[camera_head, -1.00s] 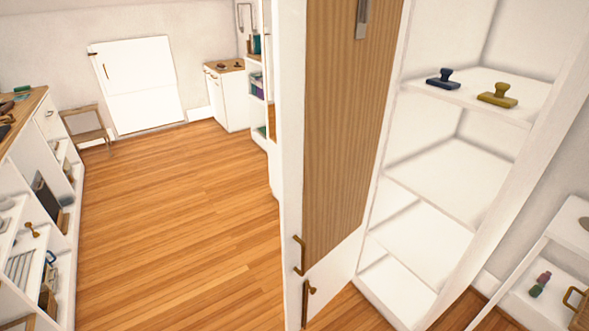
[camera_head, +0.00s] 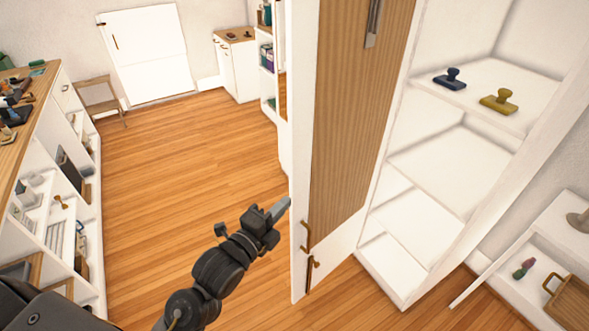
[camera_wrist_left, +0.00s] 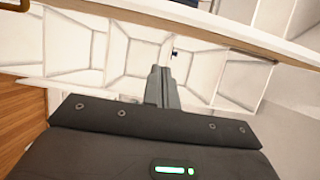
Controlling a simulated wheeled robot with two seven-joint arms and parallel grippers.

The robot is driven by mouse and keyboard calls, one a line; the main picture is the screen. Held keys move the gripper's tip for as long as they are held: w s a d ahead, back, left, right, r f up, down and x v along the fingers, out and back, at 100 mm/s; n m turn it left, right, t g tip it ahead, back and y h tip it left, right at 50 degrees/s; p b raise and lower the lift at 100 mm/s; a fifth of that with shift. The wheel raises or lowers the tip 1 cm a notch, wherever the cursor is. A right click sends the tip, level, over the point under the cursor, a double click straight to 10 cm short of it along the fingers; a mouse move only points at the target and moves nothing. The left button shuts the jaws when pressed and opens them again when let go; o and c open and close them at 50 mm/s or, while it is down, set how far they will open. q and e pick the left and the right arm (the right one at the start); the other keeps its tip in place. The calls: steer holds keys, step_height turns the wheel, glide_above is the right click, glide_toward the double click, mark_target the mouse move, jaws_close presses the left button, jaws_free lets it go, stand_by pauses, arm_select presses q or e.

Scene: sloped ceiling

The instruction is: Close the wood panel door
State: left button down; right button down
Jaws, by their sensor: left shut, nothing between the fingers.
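The wood panel door (camera_head: 350,110) stands open in the head view, a white frame around a brown wood panel. It stands at the left of the white cabinet (camera_head: 430,205), whose shelves are exposed. Brass handles (camera_head: 306,240) sit low on the door and a grey metal piece sits near its top. My left gripper (camera_head: 284,207) is shut and empty, just left of the door's outer edge at its lower part. I cannot tell whether it touches. In the left wrist view the shut fingers (camera_wrist_left: 160,88) point toward white shelving. My right gripper is not in view.
A blue stamp (camera_head: 450,78) and a yellow stamp (camera_head: 499,101) stand on the upper shelf. A low shelf unit (camera_head: 540,270) is at the right. A long shelf unit (camera_head: 75,150) runs along the left. The wooden floor (camera_head: 190,160) between is clear.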

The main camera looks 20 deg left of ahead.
mark_target(295, 174)
arm_select(q)
steer(key=w+p, duration=0.1)
steer(key=w, duration=0.3)
steer(key=w+p, duration=0.2)
steer(key=w, duration=0.1)
steer(key=w+p, duration=0.2)
steer(key=w, duration=0.2)
steer(key=shift+w+a, duration=0.3)
steer(key=shift+a, duration=0.05)
steer(key=shift+w+f, duration=0.1)
